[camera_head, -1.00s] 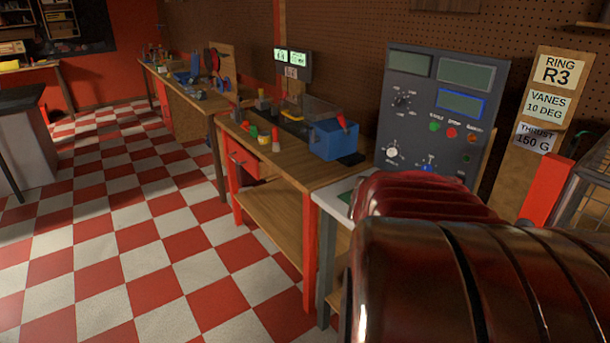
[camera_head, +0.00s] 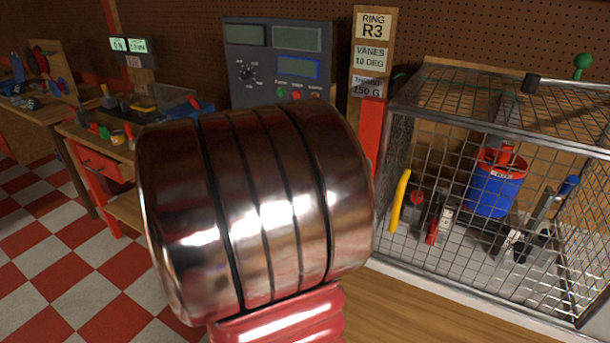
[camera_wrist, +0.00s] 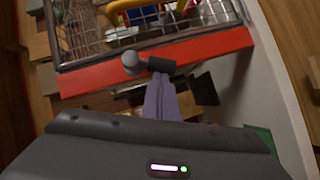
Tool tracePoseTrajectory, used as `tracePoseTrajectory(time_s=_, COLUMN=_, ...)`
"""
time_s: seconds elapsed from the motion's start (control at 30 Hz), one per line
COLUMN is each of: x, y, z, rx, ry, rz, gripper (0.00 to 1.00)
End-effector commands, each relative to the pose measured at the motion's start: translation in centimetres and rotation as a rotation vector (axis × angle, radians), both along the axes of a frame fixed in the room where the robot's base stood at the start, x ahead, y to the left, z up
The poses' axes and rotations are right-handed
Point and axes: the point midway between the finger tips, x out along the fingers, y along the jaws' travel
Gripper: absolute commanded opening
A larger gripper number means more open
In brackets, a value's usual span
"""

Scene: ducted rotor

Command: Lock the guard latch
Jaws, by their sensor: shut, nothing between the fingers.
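The wire guard cage (camera_head: 470,110) stands at the right in the head view, and its mesh front faces me. In the wrist view, the cage's wire edge (camera_wrist: 75,40) is at the top, beyond a red bar (camera_wrist: 200,52). My gripper (camera_wrist: 160,82) is shut and empty, its fingers pointing toward the bar. A grey knob with a dark sleeve (camera_wrist: 133,64) appears at the fingertips; contact is unclear.
Inside the cage are a blue-and-red cylinder (camera_head: 492,185) and several small parts. A yellow handle (camera_head: 400,200) shows at its left front. A red post (camera_head: 371,135), a sign board and a control panel (camera_head: 280,70) stand left of it. Wooden benchtop (camera_head: 420,310) lies in front.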

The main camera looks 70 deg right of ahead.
Motion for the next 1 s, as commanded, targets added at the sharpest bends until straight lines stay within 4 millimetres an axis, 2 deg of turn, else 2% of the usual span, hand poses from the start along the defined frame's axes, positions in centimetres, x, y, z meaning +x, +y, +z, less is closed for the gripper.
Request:
tracePoseTrajectory(time_s=0.3, x=-0.8, y=0.1, z=-1.6, rx=0.029, ry=0.264, rz=0.002, gripper=0.00)
tracePoseTrajectory(time_s=0.5, x=-1.3, y=0.2, z=-2.1, rx=0.039, ry=0.381, rz=0.004, gripper=0.00)
tracePoseTrajectory(time_s=1.0, x=-1.7, y=0.3, z=-2.3, rx=0.044, ry=0.454, rz=0.005, gripper=0.00)
